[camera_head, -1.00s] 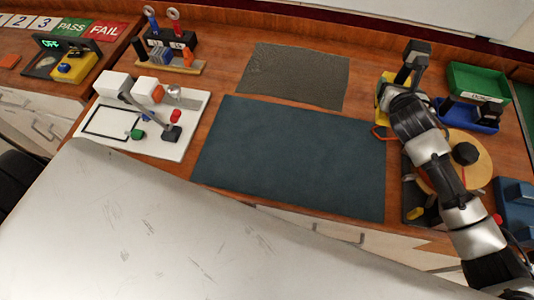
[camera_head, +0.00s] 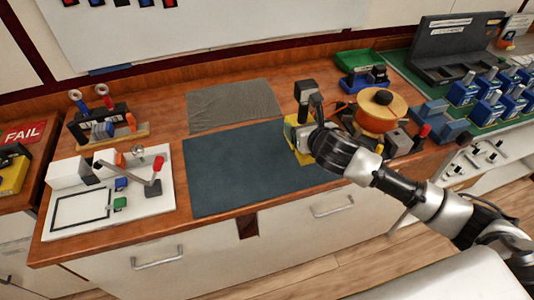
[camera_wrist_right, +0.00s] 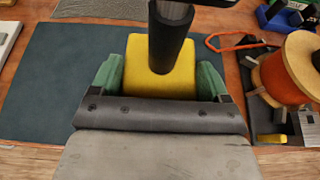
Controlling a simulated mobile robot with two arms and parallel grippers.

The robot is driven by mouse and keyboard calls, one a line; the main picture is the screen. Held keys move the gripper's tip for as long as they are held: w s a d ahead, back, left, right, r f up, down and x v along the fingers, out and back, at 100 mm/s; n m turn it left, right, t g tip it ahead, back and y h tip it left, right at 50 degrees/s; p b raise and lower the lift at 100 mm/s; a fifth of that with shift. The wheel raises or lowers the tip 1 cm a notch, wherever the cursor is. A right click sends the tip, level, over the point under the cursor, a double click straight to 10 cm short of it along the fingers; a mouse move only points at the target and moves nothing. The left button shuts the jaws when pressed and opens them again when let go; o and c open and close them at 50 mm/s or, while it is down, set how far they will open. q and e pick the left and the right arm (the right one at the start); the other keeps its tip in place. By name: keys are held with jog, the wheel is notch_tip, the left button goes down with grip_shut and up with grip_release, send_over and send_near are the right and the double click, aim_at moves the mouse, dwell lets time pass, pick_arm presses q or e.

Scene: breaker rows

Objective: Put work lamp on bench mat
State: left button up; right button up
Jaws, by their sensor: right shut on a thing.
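The work lamp (camera_head: 304,91) has a yellow base and a dark post and head. It stands upright at the right end of the dark blue-green bench mat (camera_head: 228,172). My right gripper (camera_head: 306,138) is shut on the lamp's yellow base. In the right wrist view the yellow base (camera_wrist_right: 160,68) sits between the green fingers, with the mat (camera_wrist_right: 62,85) behind and to the left. I cannot tell whether the base touches the mat or is held just above it. My left gripper is not in view.
A wooden spool (camera_head: 381,110) with an orange cord stands just right of the lamp. A grey cloth (camera_head: 232,105) lies behind the mat. A white board with a lever (camera_head: 112,190) is to the left. The mat's middle and left are clear.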

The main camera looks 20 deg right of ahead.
jog(key=a+f, duration=0.2)
jog(key=w+a+f, duration=0.1)
jog(key=a+f, duration=0.4)
jog(key=f, duration=0.1)
jog(key=shift+w+a+f+p, duration=0.2)
jog(key=shift+w+a+p, duration=0.2)
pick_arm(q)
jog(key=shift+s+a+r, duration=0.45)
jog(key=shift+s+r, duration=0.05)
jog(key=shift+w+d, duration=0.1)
pick_arm(e)
jog(key=shift+f, duration=0.1)
jog(key=o, duration=1.1)
jog(key=shift+f, duration=0.1)
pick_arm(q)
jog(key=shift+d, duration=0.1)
pick_arm(e)
jog(key=shift+o, duration=0.5)
jog(key=shift+s, duration=0.1)
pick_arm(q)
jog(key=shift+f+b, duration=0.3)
pick_arm(e)
jog(key=v, duration=1.2)
